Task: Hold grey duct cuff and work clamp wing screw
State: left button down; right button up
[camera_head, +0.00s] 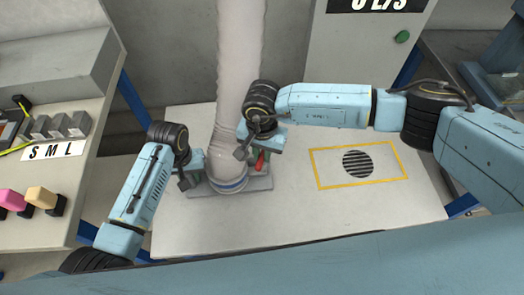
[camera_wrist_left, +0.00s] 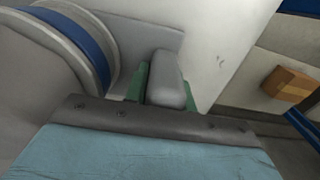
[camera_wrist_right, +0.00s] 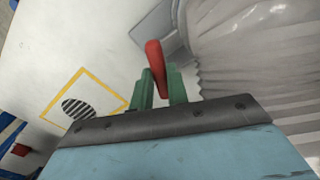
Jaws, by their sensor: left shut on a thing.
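The grey duct cuff (camera_head: 224,168) stands at the foot of the hanging duct, with a blue band near its bottom edge. My left gripper (camera_head: 192,180) is at the cuff's left side. In the left wrist view it is shut on the cuff's grey tab (camera_wrist_left: 168,80), beside the blue-banded cuff wall (camera_wrist_left: 45,50). My right gripper (camera_head: 250,152) is at the cuff's right side. The red wing screw (camera_head: 260,161) shows just below it. In the right wrist view the red wing screw (camera_wrist_right: 155,62) stands between the green fingers; I cannot tell whether they grip it.
The duct (camera_head: 240,60) rises out of view. A grey base plate (camera_head: 258,183) lies under the cuff on the pale table (camera_head: 300,215). A yellow-framed round vent (camera_head: 358,164) is to the right. A side bench (camera_head: 60,230) with small blocks is at left.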

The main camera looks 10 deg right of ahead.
grip_shut()
jog(key=m, duration=0.4)
jog(key=shift+m, duration=1.9)
jog(key=o, duration=0.6)
grip_release()
jog(key=shift+r, duration=0.1)
